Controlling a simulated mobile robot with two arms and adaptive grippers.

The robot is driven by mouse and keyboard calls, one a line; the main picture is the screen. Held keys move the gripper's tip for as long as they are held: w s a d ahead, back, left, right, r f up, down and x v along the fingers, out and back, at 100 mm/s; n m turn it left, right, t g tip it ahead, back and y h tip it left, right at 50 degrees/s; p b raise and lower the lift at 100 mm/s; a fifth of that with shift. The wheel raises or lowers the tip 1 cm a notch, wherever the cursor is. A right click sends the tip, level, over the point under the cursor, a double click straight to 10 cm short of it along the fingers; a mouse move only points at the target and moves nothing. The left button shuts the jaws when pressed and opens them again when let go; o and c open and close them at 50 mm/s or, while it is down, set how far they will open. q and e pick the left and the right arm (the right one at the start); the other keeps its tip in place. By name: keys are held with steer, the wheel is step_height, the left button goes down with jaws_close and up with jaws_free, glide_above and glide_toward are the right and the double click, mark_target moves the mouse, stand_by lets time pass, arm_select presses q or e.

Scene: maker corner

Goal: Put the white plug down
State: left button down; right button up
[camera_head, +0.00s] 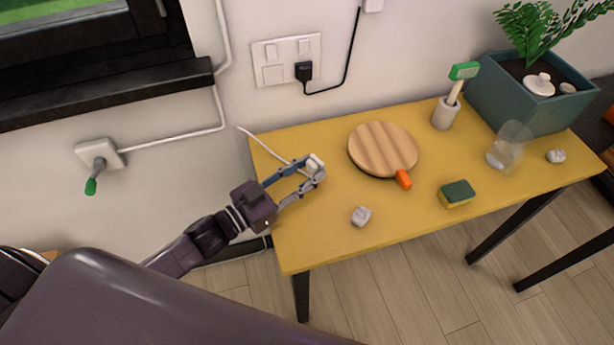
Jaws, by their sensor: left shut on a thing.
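The white plug (316,161) is between the fingertips of my left gripper (315,172), over the left part of the yellow table (330,245). A white cord (265,146) runs from the plug toward the table's back left corner. My left gripper is shut on the plug. I cannot tell whether the plug touches the table top. My right gripper is not in view.
A small whitish object (361,216) lies near the front edge. A sponge (457,194), a brush holder (445,114), a clear glass (510,145) and a planter (530,105) stand farther right.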

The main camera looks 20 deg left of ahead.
arm_select(q)
step_height(320, 180, down, 2)
steer(key=shift+f, duration=0.1)
steer(key=shift+f, duration=0.1)
